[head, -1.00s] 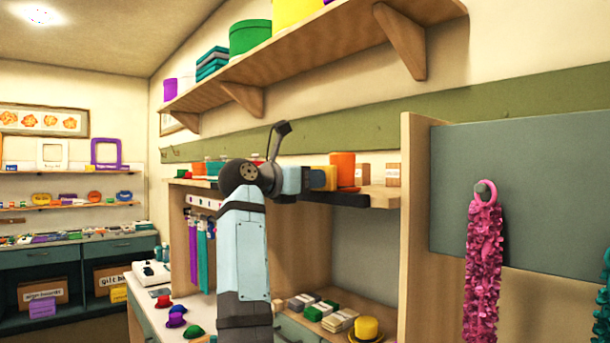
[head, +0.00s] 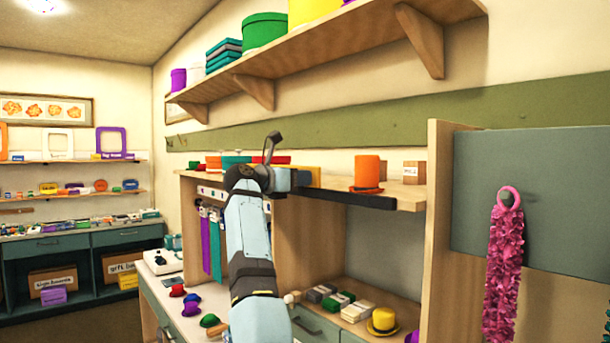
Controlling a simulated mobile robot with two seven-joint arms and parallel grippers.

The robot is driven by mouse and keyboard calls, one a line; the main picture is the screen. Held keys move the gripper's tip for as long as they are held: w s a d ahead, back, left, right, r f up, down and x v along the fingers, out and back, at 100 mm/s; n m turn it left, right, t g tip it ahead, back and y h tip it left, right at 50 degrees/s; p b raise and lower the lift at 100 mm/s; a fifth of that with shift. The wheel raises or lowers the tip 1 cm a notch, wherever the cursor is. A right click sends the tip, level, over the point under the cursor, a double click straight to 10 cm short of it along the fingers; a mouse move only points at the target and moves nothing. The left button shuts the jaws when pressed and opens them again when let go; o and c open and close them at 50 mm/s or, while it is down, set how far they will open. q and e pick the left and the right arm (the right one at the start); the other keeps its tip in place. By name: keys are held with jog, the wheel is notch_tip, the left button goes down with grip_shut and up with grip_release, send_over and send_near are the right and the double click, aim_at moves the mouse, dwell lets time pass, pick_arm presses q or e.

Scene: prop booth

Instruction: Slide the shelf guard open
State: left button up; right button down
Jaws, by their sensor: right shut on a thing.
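My right gripper (head: 298,179) reaches up to the front of the middle shelf (head: 409,197) and is shut on the shelf guard. A black rail (head: 350,198) runs along the shelf's front edge, below and right of the gripper. My left gripper is not in view.
Several hats stand on the shelf's left part. A wooden upright (head: 436,235) and a grey-green panel (head: 545,190) with a hanging pink garland (head: 502,270) bound the right side. Below are a yellow hat (head: 382,321) and small boxes. A bracketed shelf (head: 330,42) runs overhead.

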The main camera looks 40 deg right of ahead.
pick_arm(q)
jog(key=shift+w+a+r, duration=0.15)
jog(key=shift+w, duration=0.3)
pick_arm(e)
jog(key=shift+w+a, duration=0.1)
jog(key=shift+w, duration=0.8)
jog(key=c, duration=0.8)
grip_release()
jog(key=shift+s, duration=0.1)
pick_arm(q)
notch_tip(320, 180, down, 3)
jog(key=b, duration=0.3)
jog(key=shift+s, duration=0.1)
pick_arm(e)
jog(key=s+a, duration=0.1)
jog(key=a, duration=1.3)
jog(key=shift+d, duration=0.15)
